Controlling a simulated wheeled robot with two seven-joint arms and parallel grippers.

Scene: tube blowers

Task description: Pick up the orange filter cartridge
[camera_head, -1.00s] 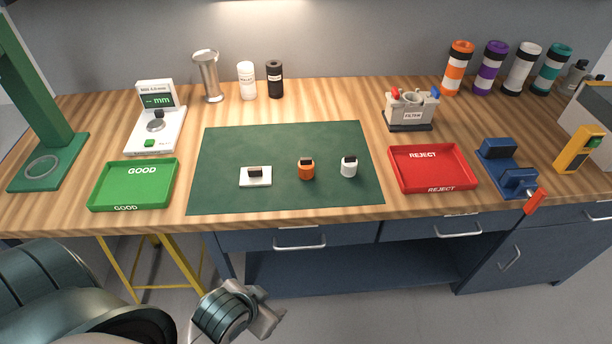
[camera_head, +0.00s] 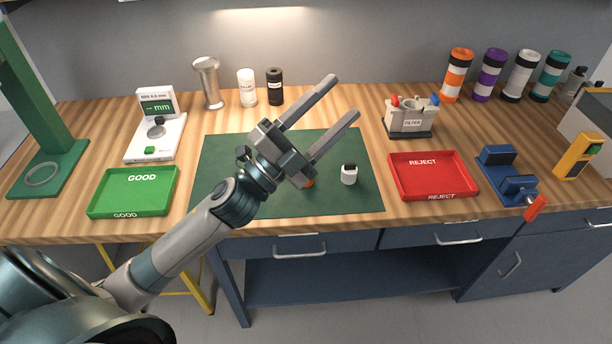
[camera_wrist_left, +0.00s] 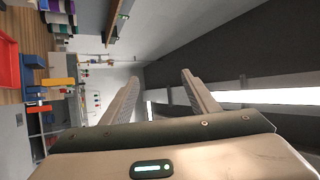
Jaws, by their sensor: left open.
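The orange filter cartridge (camera_head: 309,183) sits on the green mat (camera_head: 214,158) in the head view, mostly hidden behind my left gripper; only a small orange part shows. My left gripper (camera_head: 346,97) is open and empty, held above the mat with its fingers pointing up and to the right. Its two open fingers also show in the left wrist view (camera_wrist_left: 160,85), with nothing between them. A white cartridge with a dark top (camera_head: 349,175) stands on the mat to the right of the orange one. My right gripper is not in view.
A green GOOD tray (camera_head: 107,211) is left of the mat and a red REJECT tray (camera_head: 472,180) right of it. A grey FILTER holder (camera_head: 411,122) stands behind the red tray. A gauge (camera_head: 150,150) and several cylinders line the back. The mat's front right is clear.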

